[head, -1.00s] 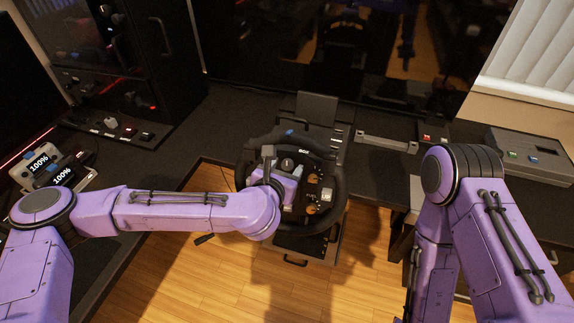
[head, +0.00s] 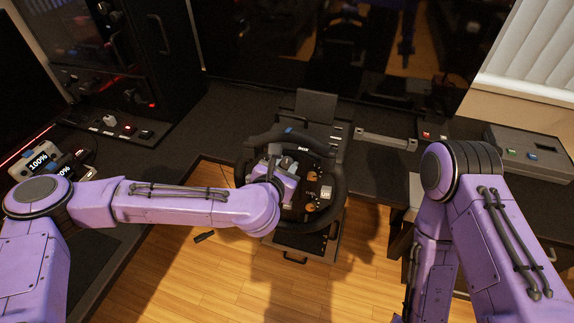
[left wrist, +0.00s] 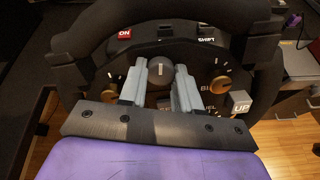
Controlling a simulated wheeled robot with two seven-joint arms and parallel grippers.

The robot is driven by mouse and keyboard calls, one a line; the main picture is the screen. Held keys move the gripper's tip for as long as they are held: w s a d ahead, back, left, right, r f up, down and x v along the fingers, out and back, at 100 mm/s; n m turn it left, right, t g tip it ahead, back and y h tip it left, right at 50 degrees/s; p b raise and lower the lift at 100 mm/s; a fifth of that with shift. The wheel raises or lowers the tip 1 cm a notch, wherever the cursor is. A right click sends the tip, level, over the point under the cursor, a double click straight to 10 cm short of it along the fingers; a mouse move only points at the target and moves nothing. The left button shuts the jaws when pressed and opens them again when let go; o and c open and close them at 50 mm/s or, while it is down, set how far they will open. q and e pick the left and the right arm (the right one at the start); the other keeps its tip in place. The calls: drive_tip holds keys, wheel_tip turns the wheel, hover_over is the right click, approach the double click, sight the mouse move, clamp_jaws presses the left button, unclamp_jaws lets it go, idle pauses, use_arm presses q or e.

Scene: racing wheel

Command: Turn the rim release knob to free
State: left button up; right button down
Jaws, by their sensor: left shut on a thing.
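The black racing wheel (head: 339,190) stands upright at the middle of the desk edge. A round grey knob with a white pointer line (left wrist: 160,68) is on the wheel's face; the line looks close to upright in the left wrist view. My left gripper (left wrist: 159,74) is shut on this knob, one light grey finger on each side. In the head view my left gripper (head: 282,163) covers the left middle of the wheel face, hiding the knob. No label for the knob is readable. My right arm (head: 455,190) is at the right; its gripper is out of view.
Orange dials (left wrist: 221,84) and a white UP button (left wrist: 240,101) sit close to the right of the fingers. A red ON button (left wrist: 124,33) is above left. A grey box (head: 530,155) stands on the desk at right.

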use_arm(q)
drive_tip(key=m, duration=0.4)
drive_tip(key=shift+p, duration=0.3)
drive_tip(key=m, duration=0.4)
drive_tip(key=shift+p, duration=0.35)
drive_tip(key=m+p, duration=0.1)
drive_tip(key=m, duration=0.3)
drive_tip(key=shift+m, duration=1.8)
drive_tip(key=shift+m+p, duration=0.3)
drive_tip(key=o, duration=1.1)
drive_tip(key=shift+c, duration=0.2)
drive_tip(key=shift+s, duration=0.1)
